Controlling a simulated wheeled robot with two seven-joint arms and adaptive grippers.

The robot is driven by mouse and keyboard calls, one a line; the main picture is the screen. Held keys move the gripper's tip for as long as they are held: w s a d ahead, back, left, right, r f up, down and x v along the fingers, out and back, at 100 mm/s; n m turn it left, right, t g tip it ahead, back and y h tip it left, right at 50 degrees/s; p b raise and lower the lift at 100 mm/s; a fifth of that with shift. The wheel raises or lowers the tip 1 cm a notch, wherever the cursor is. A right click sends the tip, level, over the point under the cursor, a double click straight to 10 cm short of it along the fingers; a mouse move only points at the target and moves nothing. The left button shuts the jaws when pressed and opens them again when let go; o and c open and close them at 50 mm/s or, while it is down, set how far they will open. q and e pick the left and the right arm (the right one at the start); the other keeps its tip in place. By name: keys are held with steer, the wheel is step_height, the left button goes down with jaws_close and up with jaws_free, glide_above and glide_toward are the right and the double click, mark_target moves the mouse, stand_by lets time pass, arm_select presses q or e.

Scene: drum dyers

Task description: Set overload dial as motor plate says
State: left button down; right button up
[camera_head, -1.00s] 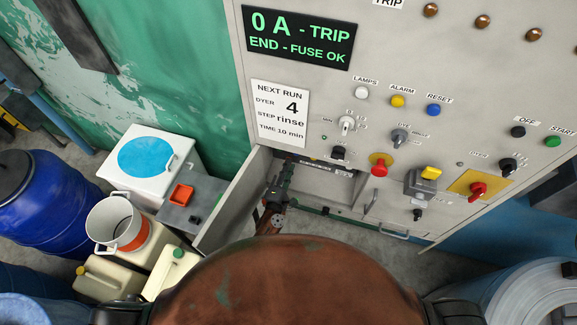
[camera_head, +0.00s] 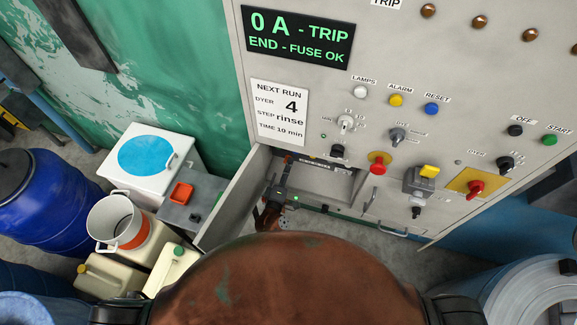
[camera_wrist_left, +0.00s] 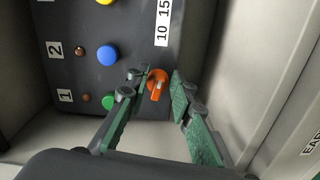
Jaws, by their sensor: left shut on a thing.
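An orange dial (camera_wrist_left: 158,85) is on a dark panel (camera_wrist_left: 120,25) in the left wrist view, beside a white label (camera_wrist_left: 163,22) reading 10 and 15. A pale mark on the dial points down in that view. My left gripper (camera_wrist_left: 158,77) has its green fingers on both sides of the dial, shut on it. In the head view my left gripper (camera_head: 287,163) reaches into the open lower compartment (camera_head: 335,182) of the grey cabinet, where the dial is hidden. No motor plate can be made out. My right gripper is not in view.
The open cabinet door (camera_head: 232,205) stands left of my left arm. Blue, green and red-brown buttons sit left of the dial. The cabinet's display (camera_head: 298,37) reads 0 A - TRIP, END - FUSE OK. A bucket (camera_head: 117,220) and containers stand at left.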

arm_select(q)
steer(key=shift+f, duration=0.1)
steer(key=c, duration=2)
jaws_free()
steer(key=shift+c, duration=0.2)
steer(key=shift+s, duration=0.15)
steer(key=v, duration=1.1)
steer(key=shift+s, duration=0.35)
steer(key=shift+a, duration=0.15)
